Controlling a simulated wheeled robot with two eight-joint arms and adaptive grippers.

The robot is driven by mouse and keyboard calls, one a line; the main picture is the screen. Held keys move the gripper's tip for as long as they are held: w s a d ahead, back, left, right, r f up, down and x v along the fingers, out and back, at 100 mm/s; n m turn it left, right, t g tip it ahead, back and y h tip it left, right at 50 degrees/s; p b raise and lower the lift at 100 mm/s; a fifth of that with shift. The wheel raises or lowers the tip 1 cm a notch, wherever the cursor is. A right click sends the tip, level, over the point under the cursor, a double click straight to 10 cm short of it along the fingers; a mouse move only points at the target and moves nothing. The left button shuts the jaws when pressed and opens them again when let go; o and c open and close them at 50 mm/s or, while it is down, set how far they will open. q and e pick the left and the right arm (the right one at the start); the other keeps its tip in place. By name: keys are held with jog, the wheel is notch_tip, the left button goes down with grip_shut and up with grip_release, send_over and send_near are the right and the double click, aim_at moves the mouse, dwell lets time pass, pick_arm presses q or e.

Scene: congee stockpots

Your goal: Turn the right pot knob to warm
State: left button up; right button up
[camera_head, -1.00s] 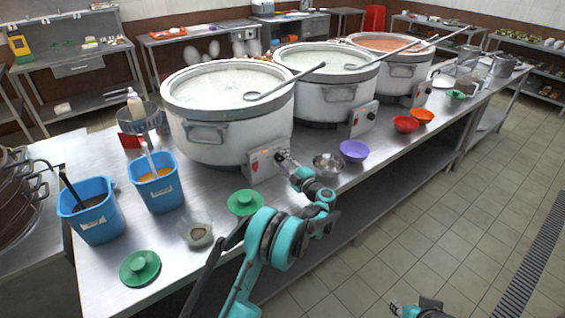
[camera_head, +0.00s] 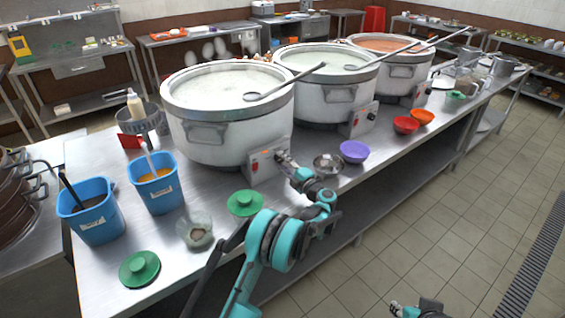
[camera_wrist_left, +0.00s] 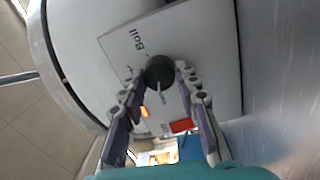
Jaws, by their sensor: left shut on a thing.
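Three large white pots stand in a row: a near one on the left (camera_head: 225,115), a middle one (camera_head: 325,90) and a far one on the right (camera_head: 395,70). My left gripper (camera_head: 281,156) is at the control box (camera_head: 264,165) of the near pot. In the left wrist view, my left gripper (camera_wrist_left: 156,84) is shut on a dark round knob (camera_wrist_left: 160,70), one finger on each side. The knob's panel (camera_wrist_left: 200,45) carries the word "Boil" and a white mark shows below the knob.
A metal bowl (camera_head: 327,164) and a purple bowl (camera_head: 354,151) stand right of my left gripper. A green lid (camera_head: 245,203) lies in front of the near pot. Blue bins (camera_head: 157,183) stand left. Ladles rest across the pots.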

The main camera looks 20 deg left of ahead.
pick_arm(q)
jog(key=o, duration=1.2)
jog(key=shift+c, duration=0.2)
jog(key=v, duration=1.2)
jog(key=shift+w, duration=0.1)
